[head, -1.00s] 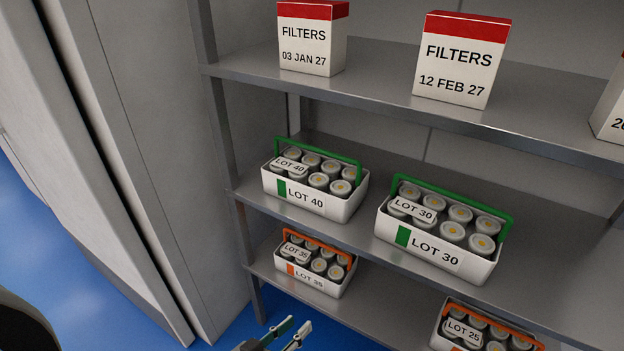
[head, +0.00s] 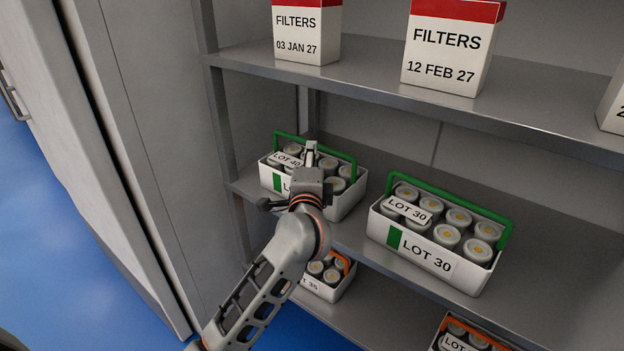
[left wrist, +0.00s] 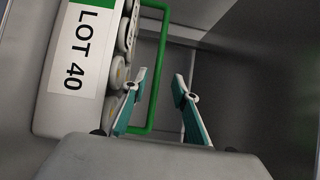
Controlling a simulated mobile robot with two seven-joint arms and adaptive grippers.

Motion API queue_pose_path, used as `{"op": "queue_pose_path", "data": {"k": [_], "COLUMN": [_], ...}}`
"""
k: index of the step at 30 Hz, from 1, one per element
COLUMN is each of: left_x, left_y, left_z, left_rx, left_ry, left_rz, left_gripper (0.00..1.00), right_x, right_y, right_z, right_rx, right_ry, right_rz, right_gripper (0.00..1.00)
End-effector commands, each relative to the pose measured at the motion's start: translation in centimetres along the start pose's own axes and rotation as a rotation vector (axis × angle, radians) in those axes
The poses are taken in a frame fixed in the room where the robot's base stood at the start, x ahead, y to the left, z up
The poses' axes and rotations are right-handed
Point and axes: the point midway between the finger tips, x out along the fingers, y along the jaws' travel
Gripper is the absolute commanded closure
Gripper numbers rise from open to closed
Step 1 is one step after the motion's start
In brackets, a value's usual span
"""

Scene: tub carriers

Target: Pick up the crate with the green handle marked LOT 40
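The white crate marked LOT 40 (head: 345,205) stands on the middle shelf at its left end. It holds several round canisters. Its raised green handle (head: 345,154) spans the top, partly hidden by my gripper in the head view. My left gripper (head: 311,150) is at the handle in front of the crate. In the left wrist view, my open left gripper (left wrist: 162,78) has one finger on each side of the handle's long bar (left wrist: 160,60), with gaps. Whether the bar lies between the fingertips or just beyond them is unclear. The LOT 40 label (left wrist: 77,48) shows sideways. My right gripper is not in view.
A green-handled LOT 30 crate (head: 430,258) stands to the right on the same shelf. Orange-handled crates, LOT 35 (head: 328,290) and another (head: 455,342), are on the shelf below. Filter boxes (head: 450,50) stand on the shelf above. A shelf post (head: 222,130) is close on the left.

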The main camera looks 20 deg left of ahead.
Motion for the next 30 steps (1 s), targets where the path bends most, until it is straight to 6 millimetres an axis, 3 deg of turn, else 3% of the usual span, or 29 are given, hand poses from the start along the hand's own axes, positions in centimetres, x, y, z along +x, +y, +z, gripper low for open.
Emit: {"op": "queue_pose_path", "data": {"k": [18, 28, 30], "left_x": [7.0, 7.7, 7.7], "left_y": [0.3, 0.4, 0.4], "left_z": [0.3, 0.3, 0.3], "left_rx": [-0.017, -0.019, -0.019], "left_ry": [0.002, 0.002, 0.002], "left_rz": [0.004, 0.006, 0.006], "left_gripper": [0.71, 0.71, 0.87], "right_x": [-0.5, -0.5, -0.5], "right_y": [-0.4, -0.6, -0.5], "right_z": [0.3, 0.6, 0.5], "right_rx": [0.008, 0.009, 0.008], "right_ry": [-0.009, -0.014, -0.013], "right_rz": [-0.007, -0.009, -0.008], "right_gripper": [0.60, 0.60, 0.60]}}
